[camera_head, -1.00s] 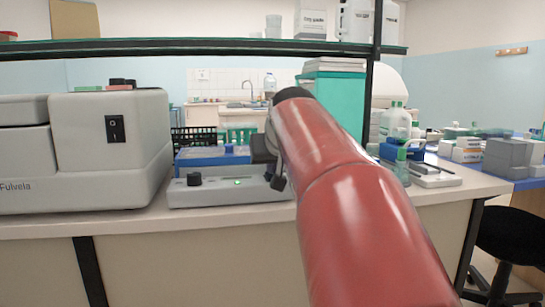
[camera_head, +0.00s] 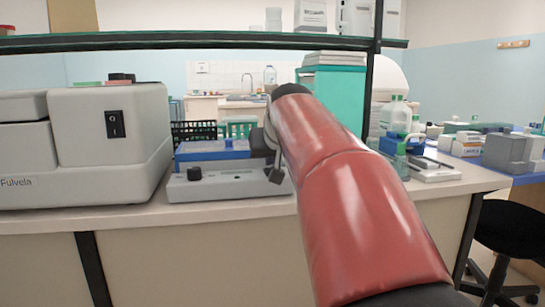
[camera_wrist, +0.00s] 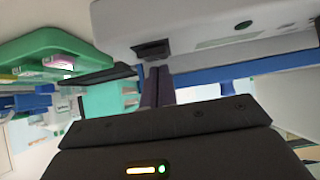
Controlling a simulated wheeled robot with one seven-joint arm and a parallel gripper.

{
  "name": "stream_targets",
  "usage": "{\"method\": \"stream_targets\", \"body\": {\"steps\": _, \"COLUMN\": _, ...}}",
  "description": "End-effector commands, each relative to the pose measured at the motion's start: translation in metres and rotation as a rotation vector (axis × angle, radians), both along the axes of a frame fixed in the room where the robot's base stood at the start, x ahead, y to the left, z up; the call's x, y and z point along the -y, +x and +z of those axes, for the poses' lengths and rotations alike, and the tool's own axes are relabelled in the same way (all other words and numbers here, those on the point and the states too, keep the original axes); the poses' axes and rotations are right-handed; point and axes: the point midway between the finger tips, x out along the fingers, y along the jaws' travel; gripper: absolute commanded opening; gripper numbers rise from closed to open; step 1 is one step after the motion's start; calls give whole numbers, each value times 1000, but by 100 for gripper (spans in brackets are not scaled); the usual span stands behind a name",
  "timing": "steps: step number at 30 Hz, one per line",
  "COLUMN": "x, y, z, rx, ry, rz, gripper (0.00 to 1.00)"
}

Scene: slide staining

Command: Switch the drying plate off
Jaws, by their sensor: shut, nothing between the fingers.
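In the head view my red arm hides most of the gripper.
A large grey machine (camera_head: 110,140) stands close on the left. A teal box (camera_head: 335,100) and bottles (camera_head: 397,117) stand behind and right of my arm. A shelf (camera_head: 180,41) spans above the bench. A black stool (camera_head: 505,235) is at the lower right.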

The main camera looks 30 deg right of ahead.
Motion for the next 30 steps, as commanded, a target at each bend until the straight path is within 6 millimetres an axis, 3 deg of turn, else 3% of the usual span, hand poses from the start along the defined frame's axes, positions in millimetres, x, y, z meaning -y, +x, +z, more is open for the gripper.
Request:
{"method": "stream_targets", "body": {"steps": 14, "x": 1, "y": 4, "z": 5, "rx": 1, "ry": -1, "rz": 1, "gripper": 0}}
{"method": "stream_targets", "body": {"steps": 20, "x": 1, "y": 6, "z": 31, "rx": 2, "ry": -1, "rz": 2, "gripper": 0}}
{"method": "stream_targets", "body": {"steps": 23, "x": -3, "y": 0, "z": 53, "rx": 5, "ry": -3, "rz": 3, "gripper": 0}}
{"method": "stream_targets", "body": {"steps": 30, "x": -12, "y": -34, "z": 91, "rx": 5, "ry": -2, "rz": 2, "gripper": 0}}
